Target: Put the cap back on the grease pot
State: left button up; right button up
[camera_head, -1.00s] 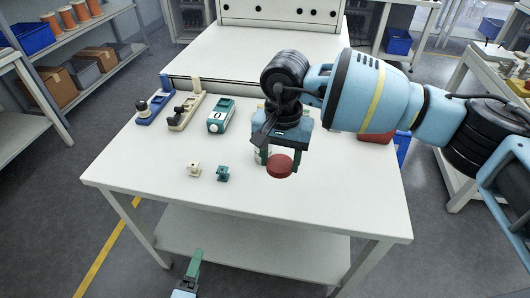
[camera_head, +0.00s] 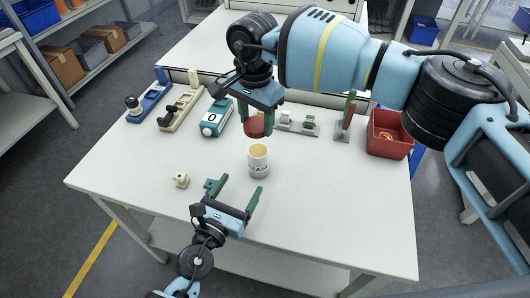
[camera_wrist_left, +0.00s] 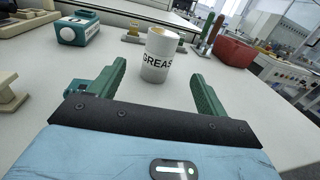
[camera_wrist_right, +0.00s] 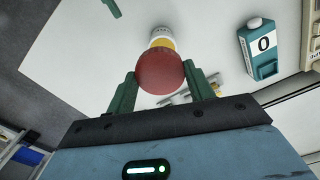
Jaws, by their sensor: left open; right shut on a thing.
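The white grease pot (camera_head: 258,160), lettered in black, stands upright and uncapped on the table, with yellowish grease showing at its top. It also shows in the left wrist view (camera_wrist_left: 159,55), ahead of and between the open fingers. My left gripper (camera_head: 237,188) is open and empty, low in front of the pot and apart from it. My right gripper (camera_head: 256,119) is shut on the red cap (camera_head: 254,127), held in the air behind and above the pot. In the right wrist view the cap (camera_wrist_right: 160,72) sits between the fingertips and partly hides the pot.
A teal box marked 0 (camera_head: 214,118), a beige fixture (camera_head: 181,109) and a blue fixture (camera_head: 149,103) stand at the back left. A red bin (camera_head: 390,134) is at the back right. A small beige connector (camera_head: 181,180) lies front left.

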pick_arm(q)
jog(key=shift+w+d, duration=0.25)
jog(key=shift+w, duration=0.2)
pick_arm(e)
jog(key=shift+w+d, duration=0.1)
jog(key=shift+w, duration=0.35)
pick_arm(q)
jog(key=shift+r, duration=0.1)
pick_arm(e)
jog(key=shift+s, duration=0.1)
pick_arm(q)
jog(key=shift+s, duration=0.15)
pick_arm(e)
jog(key=shift+s+r, duration=0.1)
pick_arm(q)
jog(key=x, duration=1.2)
jog(key=shift+a, duration=0.1)
jog(key=shift+c, duration=0.4)
jog(key=c, duration=1.4)
pick_arm(e)
send_over(258, 150)
jog(key=shift+f, duration=2.55)
